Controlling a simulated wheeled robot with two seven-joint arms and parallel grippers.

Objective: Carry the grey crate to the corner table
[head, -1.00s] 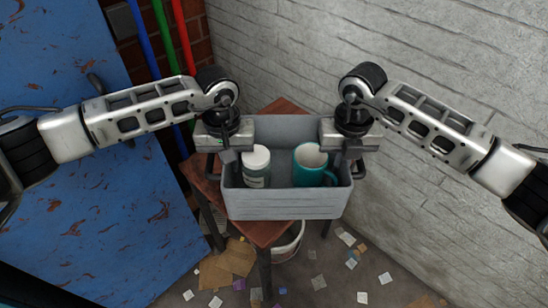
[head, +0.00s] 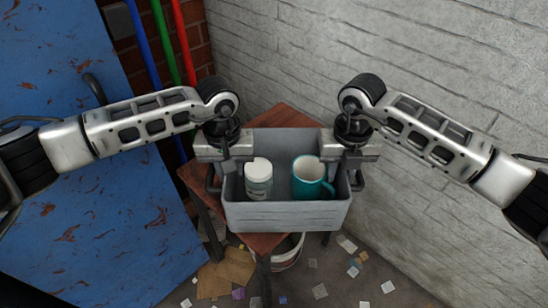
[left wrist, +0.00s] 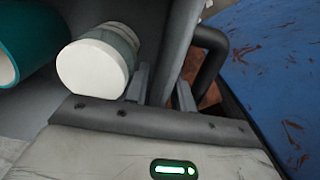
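The grey crate (head: 286,217) is level above or on the reddish-brown corner table (head: 199,186); I cannot tell whether it touches. It holds a white-lidded jar (head: 258,180) and a teal mug (head: 308,180), both upright. My left gripper (head: 229,162) is at the crate's left side. In the left wrist view, its fingers (left wrist: 160,88) lie on either side of the crate wall (left wrist: 178,45), next to a dark handle (left wrist: 211,58). My right gripper (head: 350,162) is at the opposite side wall, apparently shut on it. The crate hides much of the tabletop.
A white brick wall (head: 440,80) stands behind and to the right. A scuffed blue door (head: 70,180) is at the left, with coloured pipes (head: 158,42) behind it. A white bucket (head: 290,252) is under the table. Cardboard (head: 228,272) and paper scraps litter the floor.

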